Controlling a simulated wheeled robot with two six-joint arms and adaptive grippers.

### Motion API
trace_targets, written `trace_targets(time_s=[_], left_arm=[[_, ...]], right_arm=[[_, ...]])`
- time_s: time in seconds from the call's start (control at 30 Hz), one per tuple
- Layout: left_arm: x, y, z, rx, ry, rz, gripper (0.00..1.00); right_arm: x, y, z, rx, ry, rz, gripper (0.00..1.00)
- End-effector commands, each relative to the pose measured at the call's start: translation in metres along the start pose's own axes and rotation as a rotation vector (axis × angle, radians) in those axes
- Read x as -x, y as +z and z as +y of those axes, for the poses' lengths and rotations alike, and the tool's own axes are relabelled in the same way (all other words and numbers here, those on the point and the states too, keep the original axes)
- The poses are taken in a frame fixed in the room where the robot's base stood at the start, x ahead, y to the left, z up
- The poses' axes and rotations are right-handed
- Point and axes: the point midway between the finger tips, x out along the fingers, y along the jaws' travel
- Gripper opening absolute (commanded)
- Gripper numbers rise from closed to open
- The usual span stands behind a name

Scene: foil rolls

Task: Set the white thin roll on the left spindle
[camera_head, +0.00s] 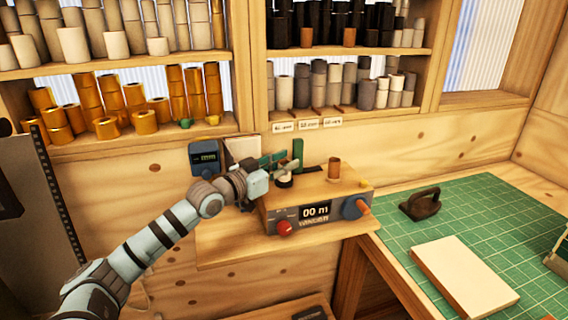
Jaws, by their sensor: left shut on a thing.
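My left gripper (277,164) reaches in from the left, above the left part of the winding machine (318,195). It is shut on a small pale roll (289,167), which I take to be the white thin roll; the fingers partly hide it. The roll is over or at the left spindle (284,182), a dark round base on the machine's wooden top. I cannot tell whether roll and spindle touch. A copper-brown roll (334,168) stands upright on the right part of the top. My right gripper is not in view.
The machine has a red knob (285,228), a display and a blue dial (354,208). A blue meter (204,158) stands behind my left arm. Shelves of rolls (185,92) line the wall. The green mat (500,220) holds a dark iron-like tool (420,205) and a pale board (463,277).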

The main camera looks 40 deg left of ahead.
Motion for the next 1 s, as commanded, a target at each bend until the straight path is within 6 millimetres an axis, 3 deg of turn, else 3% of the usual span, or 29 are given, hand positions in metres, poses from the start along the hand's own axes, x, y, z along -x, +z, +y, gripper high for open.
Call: trace_targets(time_s=[0.3, 0.33, 0.47, 0.77, 0.87, 1.0], left_arm=[[0.0, -0.001, 0.0, 0.0, 0.0, 0.0, 0.09], [0.0, -0.001, 0.0, 0.0, 0.0, 0.0, 0.3], [0.0, -0.001, 0.0, 0.0, 0.0, 0.0, 0.49], [0.0, -0.003, 0.0, -0.001, 0.0, 0.001, 0.49], [0.0, -0.015, 0.0, -0.002, 0.002, 0.003, 0.49], [0.0, -0.05, 0.0, -0.004, 0.0, 0.005, 0.49]], right_arm=[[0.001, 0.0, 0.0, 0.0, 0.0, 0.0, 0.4], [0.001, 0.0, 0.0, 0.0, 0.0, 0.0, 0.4], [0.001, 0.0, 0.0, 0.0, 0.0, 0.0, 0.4], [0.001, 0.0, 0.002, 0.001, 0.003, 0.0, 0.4], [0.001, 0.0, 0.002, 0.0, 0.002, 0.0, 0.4], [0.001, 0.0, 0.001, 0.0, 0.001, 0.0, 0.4]])
